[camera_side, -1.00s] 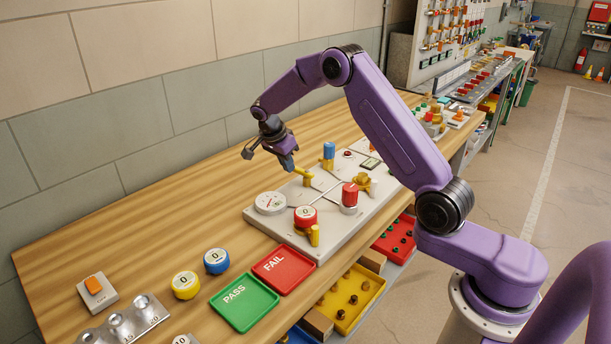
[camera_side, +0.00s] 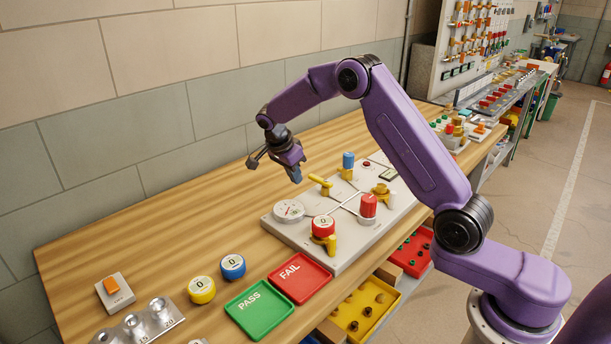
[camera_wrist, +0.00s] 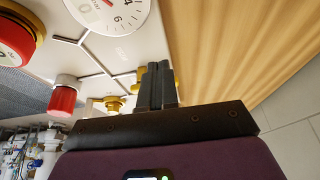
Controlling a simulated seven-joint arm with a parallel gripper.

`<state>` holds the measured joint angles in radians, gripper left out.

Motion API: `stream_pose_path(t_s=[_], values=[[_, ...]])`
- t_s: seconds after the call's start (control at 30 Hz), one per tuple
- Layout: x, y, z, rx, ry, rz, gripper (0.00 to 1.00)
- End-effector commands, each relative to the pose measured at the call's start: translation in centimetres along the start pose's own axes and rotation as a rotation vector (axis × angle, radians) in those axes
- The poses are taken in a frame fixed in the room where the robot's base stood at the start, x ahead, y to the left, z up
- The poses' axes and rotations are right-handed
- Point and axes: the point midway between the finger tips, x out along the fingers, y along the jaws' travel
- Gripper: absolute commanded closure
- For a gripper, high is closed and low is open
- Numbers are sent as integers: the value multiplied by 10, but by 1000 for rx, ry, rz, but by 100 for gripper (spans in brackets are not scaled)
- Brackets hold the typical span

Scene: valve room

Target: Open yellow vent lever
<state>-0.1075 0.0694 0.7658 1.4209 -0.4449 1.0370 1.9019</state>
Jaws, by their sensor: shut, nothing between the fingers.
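The yellow vent lever (camera_side: 320,182) sits on the grey valve panel (camera_side: 280,231), its handle slanting up to the left in the side view. My gripper (camera_side: 297,179) is shut and empty, just left of the lever's end, with a small gap seemingly between them. In the wrist view the closed fingers (camera_wrist: 156,84) hide most of a yellow part (camera_wrist: 141,74) behind them; I cannot tell whether they touch it. A white gauge (camera_side: 289,210) is on the panel's left part.
The panel also carries a red round cap (camera_side: 323,225), a red cylinder (camera_side: 368,205), a blue-topped post (camera_side: 348,160) and a brass valve (camera_side: 383,190). Green PASS (camera_side: 259,309) and red FAIL (camera_side: 300,277) trays lie in front. The bench left of my gripper is clear.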

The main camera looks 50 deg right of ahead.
Motion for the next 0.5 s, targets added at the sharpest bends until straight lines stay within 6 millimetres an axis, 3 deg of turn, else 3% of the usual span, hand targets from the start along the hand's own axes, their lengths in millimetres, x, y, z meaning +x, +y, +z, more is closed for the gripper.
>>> stream_pose_path(t_s=[0.2,0.5], values=[[-47,1,-2,4,-1,-5,100],[-81,2,-2,4,-1,-2,100]])
